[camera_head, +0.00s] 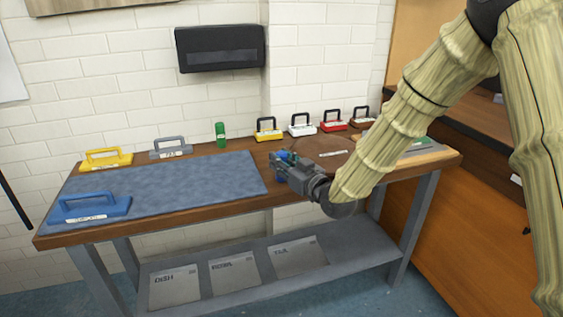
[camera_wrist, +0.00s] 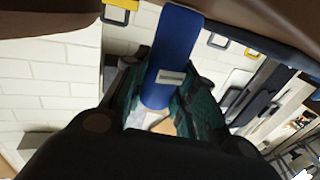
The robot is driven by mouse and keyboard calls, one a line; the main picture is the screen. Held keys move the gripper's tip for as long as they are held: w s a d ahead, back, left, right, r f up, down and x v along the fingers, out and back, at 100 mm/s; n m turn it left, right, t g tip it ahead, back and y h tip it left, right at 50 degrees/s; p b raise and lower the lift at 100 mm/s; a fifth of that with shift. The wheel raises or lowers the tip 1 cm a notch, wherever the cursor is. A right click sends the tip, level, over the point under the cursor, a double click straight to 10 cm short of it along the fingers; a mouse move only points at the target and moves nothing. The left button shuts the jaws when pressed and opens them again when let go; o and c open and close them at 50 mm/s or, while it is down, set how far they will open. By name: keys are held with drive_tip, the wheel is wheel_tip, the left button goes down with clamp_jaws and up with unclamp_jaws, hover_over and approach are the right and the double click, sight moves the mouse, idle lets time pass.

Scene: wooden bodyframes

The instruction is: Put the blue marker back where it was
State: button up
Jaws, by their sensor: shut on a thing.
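The blue marker (camera_wrist: 177,45) is a blue cylinder with a pale label, held between the fingers of my gripper (camera_wrist: 160,98) in the wrist view. In the head view the blue marker (camera_head: 284,156) shows only as a small blue patch at the fingertips. My gripper (camera_head: 279,161) is shut on it over the wooden bench (camera_head: 210,213), just right of the blue-grey mat (camera_head: 180,185). I cannot tell whether the marker touches the bench top. Part of it is hidden by the gripper.
A green cylinder (camera_head: 220,133) stands at the bench's back. Yellow (camera_head: 268,134), white (camera_head: 302,129) and red (camera_head: 333,125) handled blocks stand right of it. A blue handled block (camera_head: 90,207) lies front left. A white label strip (camera_head: 333,154) lies right of my gripper.

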drive_tip(key=shift+f, duration=0.2)
drive_tip(key=o, duration=1)
drive_tip(key=shift+r, duration=0.1)
